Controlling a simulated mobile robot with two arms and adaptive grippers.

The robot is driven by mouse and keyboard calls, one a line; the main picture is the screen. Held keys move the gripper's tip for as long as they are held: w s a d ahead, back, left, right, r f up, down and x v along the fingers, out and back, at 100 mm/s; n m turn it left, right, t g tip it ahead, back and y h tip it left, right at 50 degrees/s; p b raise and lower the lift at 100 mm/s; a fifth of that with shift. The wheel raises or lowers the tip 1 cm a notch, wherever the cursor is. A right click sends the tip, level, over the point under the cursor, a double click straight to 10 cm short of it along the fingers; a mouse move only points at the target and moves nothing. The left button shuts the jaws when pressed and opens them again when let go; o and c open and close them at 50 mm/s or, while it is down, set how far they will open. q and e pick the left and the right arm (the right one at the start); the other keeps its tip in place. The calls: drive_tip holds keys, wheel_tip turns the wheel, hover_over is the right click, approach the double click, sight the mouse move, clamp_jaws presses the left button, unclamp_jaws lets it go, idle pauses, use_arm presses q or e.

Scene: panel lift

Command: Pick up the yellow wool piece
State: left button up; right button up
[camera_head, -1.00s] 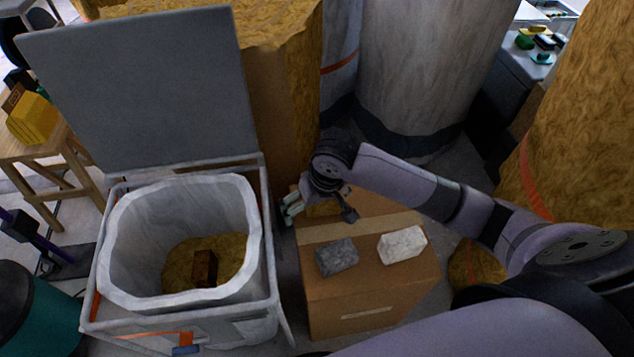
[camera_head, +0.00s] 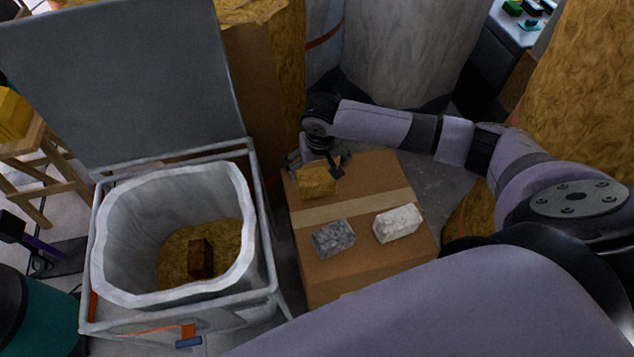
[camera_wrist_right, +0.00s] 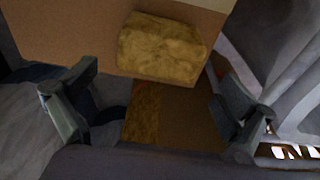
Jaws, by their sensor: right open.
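The yellow wool piece (camera_head: 318,180) is a fuzzy block lying on the far left corner of a cardboard box (camera_head: 380,276). It also shows in the right wrist view (camera_wrist_right: 163,50), near the box's edge. My right gripper (camera_head: 318,164) is just above and behind the piece in the head view. In the right wrist view its two fingers (camera_wrist_right: 155,108) are wide apart and empty, with the wool piece beyond the gap between them. No contact with the piece shows. My left gripper is not in view.
A grey wool piece (camera_head: 334,239) and a white wool piece (camera_head: 397,224) lie on the same box. To the left stands a lidded bin with a white liner (camera_head: 125,225), holding a brown block (camera_head: 201,258) on yellow wool. Large rolls stand behind the box.

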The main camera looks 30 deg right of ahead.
sight(317, 176)
drive_tip(key=shift+w+d+f, duration=0.1)
drive_tip(key=shift+w+f, duration=0.1)
drive_tip(key=shift+f, duration=1.35)
drive_tip(key=shift+w+d+f, duration=0.1)
drive_tip(key=shift+w+f, duration=0.05)
drive_tip(key=shift+f, duration=1.35)
drive_tip(key=shift+c, duration=0.2)
drive_tip(key=c, duration=0.6)
